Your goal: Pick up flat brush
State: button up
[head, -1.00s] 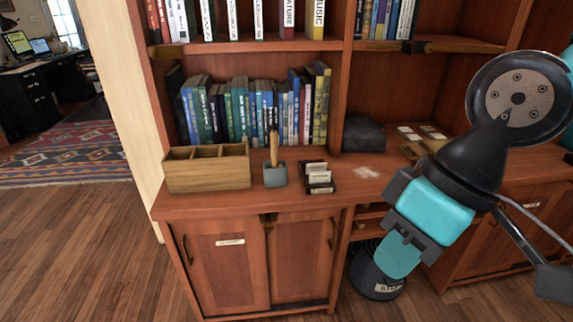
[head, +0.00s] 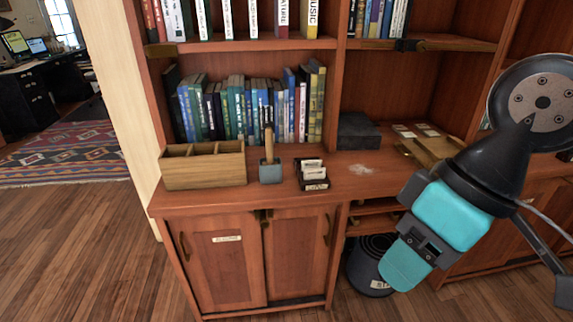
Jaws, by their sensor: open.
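What looks like the flat brush is an upright wooden handle (head: 268,144) rising from a small blue-grey block (head: 271,173) on the cabinet counter. Its lower end is hidden, and I cannot tell whether the block is a holder or part of it. My gripper (head: 404,267) is at the lower right, well apart from the brush, pointing down and left in front of the cabinet. It is open, with nothing seen in it.
A wooden compartment box (head: 204,166) stands left of the brush, and a black card holder (head: 312,174) stands close on its right. A row of books (head: 250,112) is behind. A dark box (head: 358,131) and wooden tray (head: 437,148) are farther right. A black bin (head: 371,262) stands below.

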aim_at(269, 131)
jog(key=z, duration=0.5)
jog(key=k, duration=1.2)
jog(key=u, duration=0.1)
jog(key=i, duration=0.45)
jog(key=u, duration=0.95)
jog(key=i, duration=1.35)
jog(key=z, duration=0.95)
jog(key=i, duration=0.5)
jog(key=z, duration=0.55)
